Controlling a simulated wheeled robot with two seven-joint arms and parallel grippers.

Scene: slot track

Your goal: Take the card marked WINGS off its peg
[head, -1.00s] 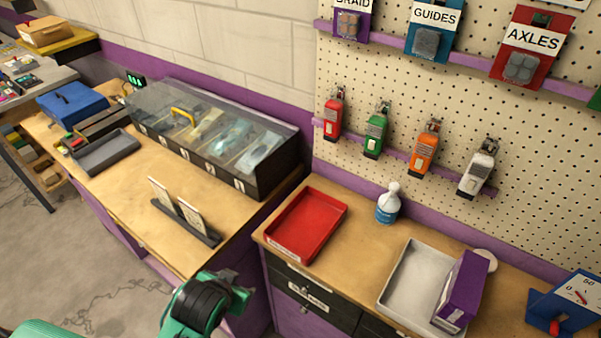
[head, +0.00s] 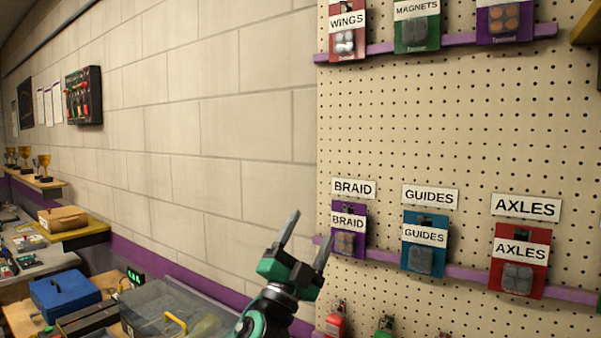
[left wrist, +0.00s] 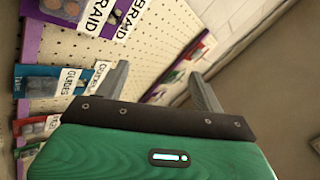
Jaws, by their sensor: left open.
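The WINGS card (head: 347,34) is red with a white label and a clear pack of pale round parts. It hangs at the left end of the upper purple rail on the pegboard, cut by the top edge of the head view, so its peg is hidden. My left gripper (head: 308,236) is open and empty, fingers pointing up, below the WINGS card and left of the BRAID card in the picture. In the left wrist view the open fingers (left wrist: 162,85) have nothing between them. My right gripper is not in view.
The green MAGNETS card (head: 417,32) hangs right of WINGS. Lower are the purple BRAID card (head: 347,240), blue GUIDES card (head: 422,250) and red AXLES card (head: 519,270). Bare pegboard (head: 420,125) lies between the rails. A clear-lidded case (head: 160,305) stands below left.

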